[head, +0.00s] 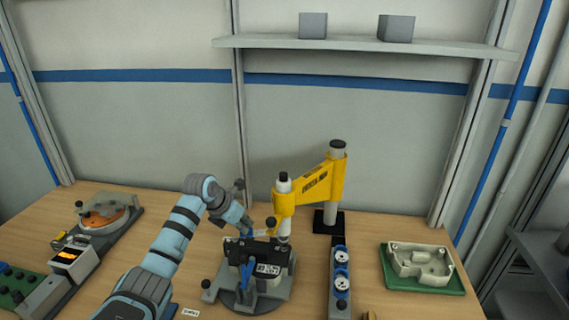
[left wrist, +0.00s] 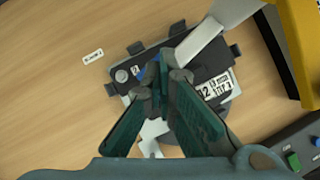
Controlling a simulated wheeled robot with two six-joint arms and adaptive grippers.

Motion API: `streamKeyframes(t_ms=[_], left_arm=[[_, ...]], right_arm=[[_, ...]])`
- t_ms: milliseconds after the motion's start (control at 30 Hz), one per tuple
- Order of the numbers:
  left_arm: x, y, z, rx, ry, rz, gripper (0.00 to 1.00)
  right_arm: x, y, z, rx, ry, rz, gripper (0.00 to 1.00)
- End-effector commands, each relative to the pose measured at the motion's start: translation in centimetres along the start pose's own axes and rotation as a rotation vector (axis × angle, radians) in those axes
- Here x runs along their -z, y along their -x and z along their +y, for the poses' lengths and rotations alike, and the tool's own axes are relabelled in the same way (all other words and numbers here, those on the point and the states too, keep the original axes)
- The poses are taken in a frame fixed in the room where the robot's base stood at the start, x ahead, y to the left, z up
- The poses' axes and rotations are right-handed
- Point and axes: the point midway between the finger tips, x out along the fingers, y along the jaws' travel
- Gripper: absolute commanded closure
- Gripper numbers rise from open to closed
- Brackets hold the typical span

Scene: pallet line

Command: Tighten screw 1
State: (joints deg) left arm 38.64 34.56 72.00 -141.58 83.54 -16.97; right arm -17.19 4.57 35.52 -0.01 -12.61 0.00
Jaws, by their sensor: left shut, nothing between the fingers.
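A black plate (head: 262,256) with printed white labels sits in a grey fixture (head: 225,290) with a blue clamp lever (head: 247,275). I cannot make out the individual screws. A yellow swing arm (head: 312,188) reaches over from a post, its white and grey driver spindle (head: 284,230) above the plate's rear right. My left gripper (head: 258,232) is at the rear left of the plate, beside the spindle. In the left wrist view, its teal fingers (left wrist: 165,82) are shut and empty over the plate (left wrist: 205,70); they hide part of it. My right gripper is out of view.
A green tray (head: 425,284) with a pale housing (head: 420,262) lies further right. At left are an orange disc device (head: 103,219) and a box with a lit display (head: 72,256).

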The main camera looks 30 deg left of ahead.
Motion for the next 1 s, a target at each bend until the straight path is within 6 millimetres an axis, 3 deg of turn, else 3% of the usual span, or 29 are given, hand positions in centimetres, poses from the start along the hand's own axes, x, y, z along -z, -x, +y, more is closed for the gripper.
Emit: streamKeyframes(t_ms=[100, 300, 700, 1000], left_arm=[[-1.1, 1.7, 0.0, -0.001, -0.001, -0.003, 1.0], [-2.2, 3.4, 0.0, -0.001, -0.001, -0.005, 1.0], [-4.2, 6.6, 0.0, -0.002, -0.002, -0.007, 1.0], [-4.3, 7.0, 0.0, -0.001, -0.001, -0.006, 1.0]], right_arm=[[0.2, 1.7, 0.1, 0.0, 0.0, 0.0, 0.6], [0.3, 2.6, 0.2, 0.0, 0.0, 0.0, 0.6], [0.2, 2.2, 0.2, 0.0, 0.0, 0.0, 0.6], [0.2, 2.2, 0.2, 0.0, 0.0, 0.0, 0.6]])
